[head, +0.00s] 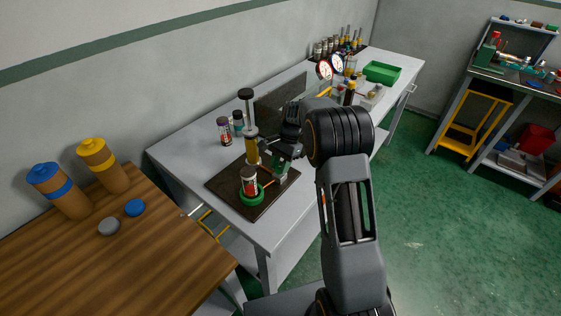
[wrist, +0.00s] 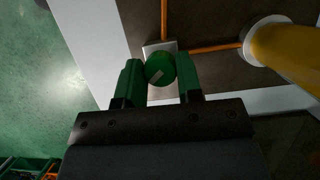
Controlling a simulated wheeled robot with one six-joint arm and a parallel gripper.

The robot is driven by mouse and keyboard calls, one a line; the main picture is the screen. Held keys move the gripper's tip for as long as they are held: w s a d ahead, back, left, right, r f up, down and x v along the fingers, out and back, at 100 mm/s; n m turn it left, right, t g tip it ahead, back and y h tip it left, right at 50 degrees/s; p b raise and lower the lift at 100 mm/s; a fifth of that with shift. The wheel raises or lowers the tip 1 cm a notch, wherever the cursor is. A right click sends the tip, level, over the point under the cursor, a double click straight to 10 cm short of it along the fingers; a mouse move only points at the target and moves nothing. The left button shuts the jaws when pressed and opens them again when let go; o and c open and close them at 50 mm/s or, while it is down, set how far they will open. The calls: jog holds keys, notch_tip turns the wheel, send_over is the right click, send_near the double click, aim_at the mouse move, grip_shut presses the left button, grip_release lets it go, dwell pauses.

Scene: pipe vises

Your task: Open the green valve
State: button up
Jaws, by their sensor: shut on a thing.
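The green valve (wrist: 160,67) is a round green knob with a pale mark, on a small light plate where orange pipes meet. My gripper (wrist: 159,82) is shut on the knob in the wrist view, with one green finger on each side of it. In the head view my gripper (head: 284,152) reaches down at the right part of a dark board (head: 225,184) on the grey bench. The arm and gripper mostly hide the valve there. A yellow cylinder (wrist: 285,48) stands to the right of the valve in the wrist view; it also shows in the head view (head: 252,152).
A can (head: 249,182) sits in a green ring on the board. Two small jars (head: 224,130) stand behind it. Gauges (head: 324,70) and a green tray (head: 382,72) are farther along the bench. A wooden table (head: 110,250) with two bottles is at the left.

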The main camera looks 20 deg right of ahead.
jog(key=n+g+h+p, duration=0.1)
jog(key=n, duration=0.3)
jog(key=shift+w+n, duration=0.1)
jog(key=shift+n, duration=0.2)
jog(key=n+h, duration=0.2)
jog(key=n, duration=0.2)
jog(key=shift+a+g+p, duration=0.1)
jog(key=shift+g+p, duration=0.3)
jog(key=shift+n, duration=0.4)
jog(key=o, duration=0.9)
jog(key=shift+o, duration=0.2)
jog(key=a+v, duration=0.1)
jog(key=v, duration=1.2)
jog(key=shift+d+r, duration=0.45)
